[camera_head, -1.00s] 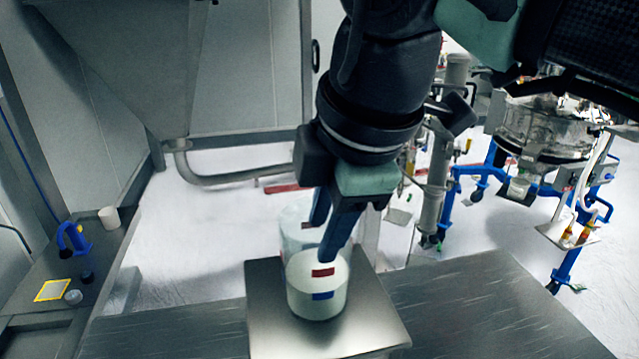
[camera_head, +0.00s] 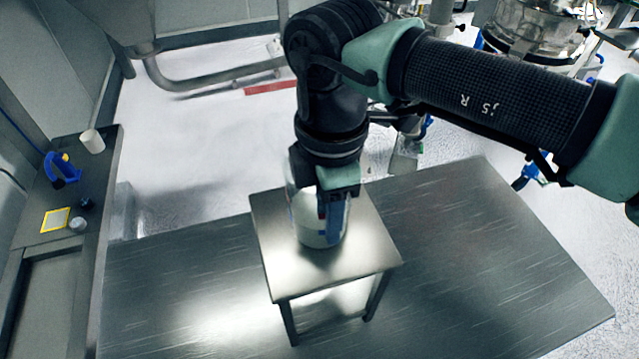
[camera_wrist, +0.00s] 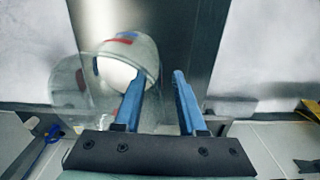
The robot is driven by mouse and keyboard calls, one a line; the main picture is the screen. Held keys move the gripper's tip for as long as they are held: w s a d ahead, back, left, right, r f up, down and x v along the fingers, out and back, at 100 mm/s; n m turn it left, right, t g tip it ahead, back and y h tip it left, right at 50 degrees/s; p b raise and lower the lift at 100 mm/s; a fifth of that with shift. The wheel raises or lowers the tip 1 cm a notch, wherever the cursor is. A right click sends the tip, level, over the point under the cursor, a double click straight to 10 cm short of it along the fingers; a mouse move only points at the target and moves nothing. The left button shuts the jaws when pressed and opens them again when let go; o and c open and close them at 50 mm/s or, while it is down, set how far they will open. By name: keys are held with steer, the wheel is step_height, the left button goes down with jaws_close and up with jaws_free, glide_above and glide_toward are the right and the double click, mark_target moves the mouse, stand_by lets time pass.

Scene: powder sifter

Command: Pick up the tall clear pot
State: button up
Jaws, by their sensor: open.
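The tall clear pot (camera_head: 307,233) stands upright on a small steel stand (camera_head: 352,264). It holds white powder low down and carries red and blue marks. My gripper (camera_head: 336,238) points down at it with its blue fingers apart, overlapping the pot's right part in the head view. The wrist view shows both fingers (camera_wrist: 158,78) open. The pot (camera_wrist: 115,73) lies mostly left of them there, with the left finger across its clear wall and the right finger to its right. Whether the left finger is inside the pot I cannot tell. My wrist hides part of the pot's rim.
The stand sits on a wide steel table (camera_head: 480,255) with free room on both sides. A side bench at left holds a white cup (camera_head: 92,141), a blue tool (camera_head: 62,170), a yellow-edged square (camera_head: 55,220) and small jars. Sifter equipment (camera_head: 535,35) stands at back right.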

steer(key=shift+f, duration=1)
jaws_close()
stand_by(0.7)
